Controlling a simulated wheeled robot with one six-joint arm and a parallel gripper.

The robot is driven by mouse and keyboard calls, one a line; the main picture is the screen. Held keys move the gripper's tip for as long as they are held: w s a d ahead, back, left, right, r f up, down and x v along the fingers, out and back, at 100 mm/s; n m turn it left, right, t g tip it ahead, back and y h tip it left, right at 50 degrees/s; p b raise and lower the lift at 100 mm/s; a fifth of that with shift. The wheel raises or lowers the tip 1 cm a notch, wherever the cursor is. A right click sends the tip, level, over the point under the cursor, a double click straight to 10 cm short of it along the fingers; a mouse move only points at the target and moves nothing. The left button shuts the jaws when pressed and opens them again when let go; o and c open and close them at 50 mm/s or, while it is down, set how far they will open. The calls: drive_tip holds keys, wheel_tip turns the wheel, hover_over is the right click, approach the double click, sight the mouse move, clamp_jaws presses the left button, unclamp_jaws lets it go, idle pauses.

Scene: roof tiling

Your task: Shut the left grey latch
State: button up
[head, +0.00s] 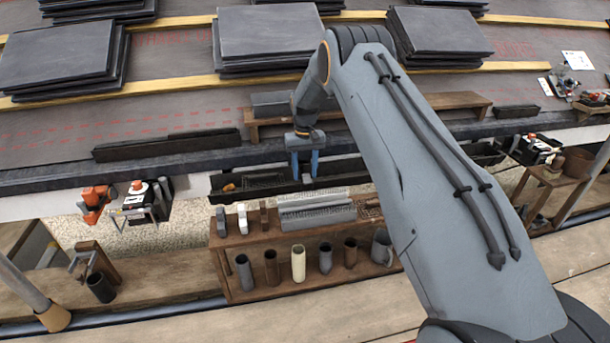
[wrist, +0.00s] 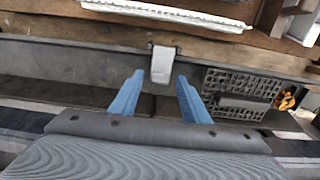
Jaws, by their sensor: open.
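Whether the latch is shut, I cannot tell. In the head view the gutter (head: 258,187) runs along the roof's lower edge. My gripper (head: 305,180) is over the gutter with blue fingers pointing down. In the wrist view my gripper (wrist: 160,76) is open and empty, with the latch just past and between its fingertips. No second latch shows clearly.
A dark grate (wrist: 240,94) lies in the gutter, with an orange item (wrist: 287,100) beside it. A wooden rack (head: 225,240) with several tubes and grey parts stands in front of the gutter. Slate stacks (head: 60,50) lie on the roof behind.

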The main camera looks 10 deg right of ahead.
wheel_tip(320, 180, up, 6)
drive_tip(key=shift+p, duration=0.6)
